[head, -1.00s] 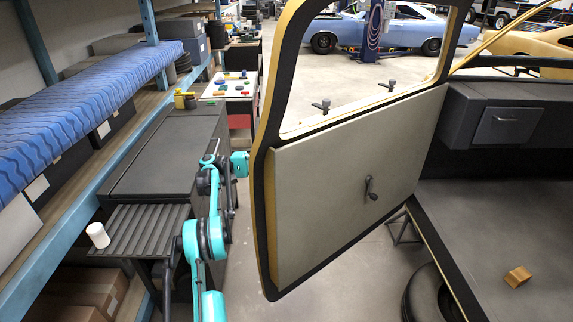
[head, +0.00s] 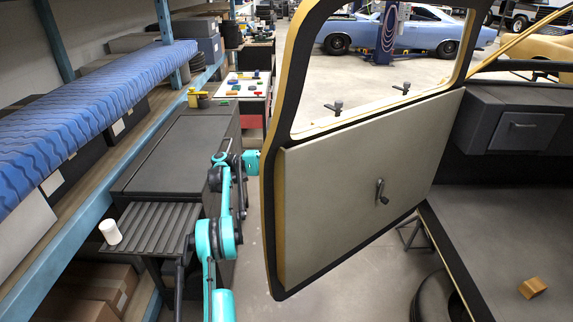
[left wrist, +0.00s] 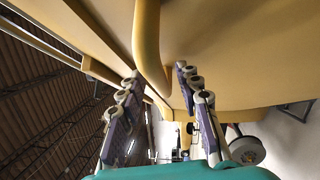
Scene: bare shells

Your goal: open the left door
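The left door (head: 355,185) is yellow-edged with a black trim and a pale grey inner panel. It stands swung open from the cabin, its free edge at left in the head view. A small dark crank (head: 381,191) is on its panel. My left arm reaches up to the outer side of that free edge, where the gripper is hidden in the head view. In the left wrist view, my left gripper (left wrist: 163,90) has its fingers spread apart. A yellow bar-like part (left wrist: 150,50) of the bodywork runs between them; contact cannot be told. My right gripper is not in view.
A blue shelf rack (head: 100,205) lines the left. A wooden block (head: 532,288) lies on the cabin floor. A tyre (head: 432,300) lies below the sill.

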